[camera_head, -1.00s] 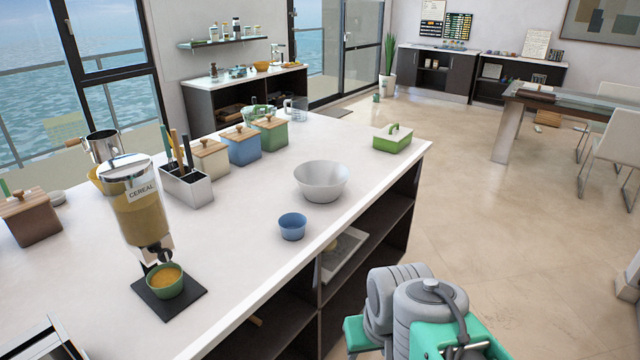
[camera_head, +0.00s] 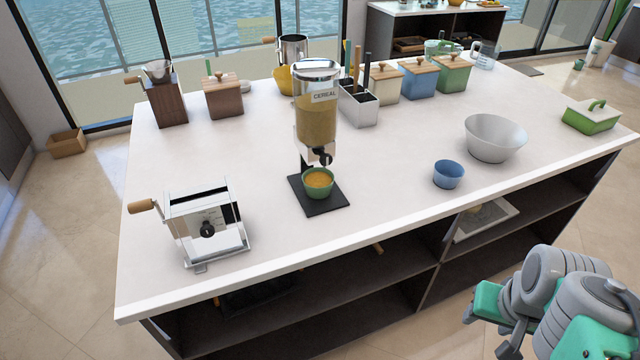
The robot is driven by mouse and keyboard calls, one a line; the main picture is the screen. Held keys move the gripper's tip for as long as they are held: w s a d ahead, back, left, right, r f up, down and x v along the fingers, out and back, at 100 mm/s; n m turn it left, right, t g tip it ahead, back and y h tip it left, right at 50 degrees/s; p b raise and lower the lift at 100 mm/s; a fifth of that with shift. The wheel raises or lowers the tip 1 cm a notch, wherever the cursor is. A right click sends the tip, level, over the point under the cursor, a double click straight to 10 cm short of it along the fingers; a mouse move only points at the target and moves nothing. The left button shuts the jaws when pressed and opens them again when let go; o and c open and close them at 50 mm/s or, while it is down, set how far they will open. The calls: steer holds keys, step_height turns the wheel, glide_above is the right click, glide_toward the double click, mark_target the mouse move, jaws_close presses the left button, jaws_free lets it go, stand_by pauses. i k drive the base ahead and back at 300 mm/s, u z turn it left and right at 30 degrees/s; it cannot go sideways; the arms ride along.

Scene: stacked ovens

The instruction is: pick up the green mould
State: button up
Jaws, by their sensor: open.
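A small green round mould (camera_head: 318,183) holding something yellow-orange stands upright on a black base (camera_head: 335,203) under the spout of a cereal dispenser (camera_head: 316,120). The dispenser and mould are near the front middle of the white island. A similar blue mould (camera_head: 448,174) stands to the right on the same top. My folded grey and green arm shows at the lower right, off the island's front side and well away from the green mould. I cannot make out its jaws in this view.
A silver crank machine (camera_head: 207,222) is left of the dispenser. A utensil holder (camera_head: 358,104) stands behind it. A white bowl (camera_head: 494,138) and green-and-white butter dish (camera_head: 590,117) are to the right. The counter (camera_head: 395,225) is clear between the green and blue moulds.

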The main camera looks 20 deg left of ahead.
mark_target(318, 182)
steer(key=u, duration=0.15)
steer(key=i, duration=0.15)
steer(key=u, duration=2.95)
steer(key=i, duration=0.5)
steer(key=z, duration=0.1)
